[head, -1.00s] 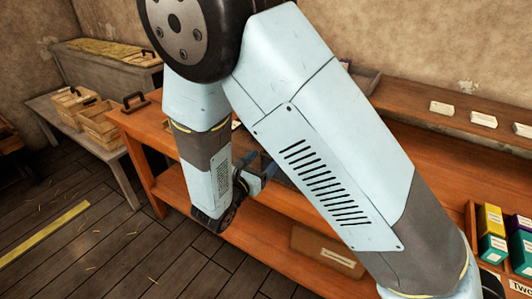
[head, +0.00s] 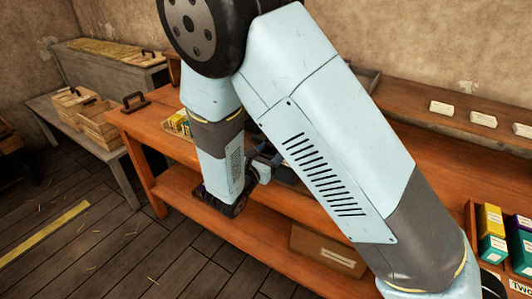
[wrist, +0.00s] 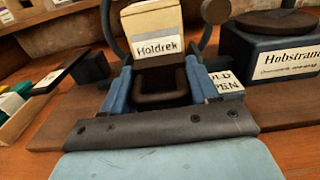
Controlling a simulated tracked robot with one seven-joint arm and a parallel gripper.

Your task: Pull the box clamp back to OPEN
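In the wrist view, a cream box labelled "Holdrek" (wrist: 156,45) stands in a dark press frame ahead of my gripper (wrist: 161,85). A dark U-shaped handle (wrist: 162,99), which looks like the box clamp's, sits low in front of the box. My two blue fingers are spread wide, one on each side of the handle; I see no clear contact. A white label reading "OLD" and "PEN" (wrist: 226,83), its left part hidden, lies right of the fingers. In the head view my gripper (head: 266,160) is small at the bench, and my arm hides the press.
A dark block labelled "Hobstrand" (wrist: 285,52) stands close on the right in the wrist view. A tray of small boxes (wrist: 14,112) is at left. In the head view, the orange bench (head: 150,118) carries another tray; a lower shelf (head: 270,225) holds a carton.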

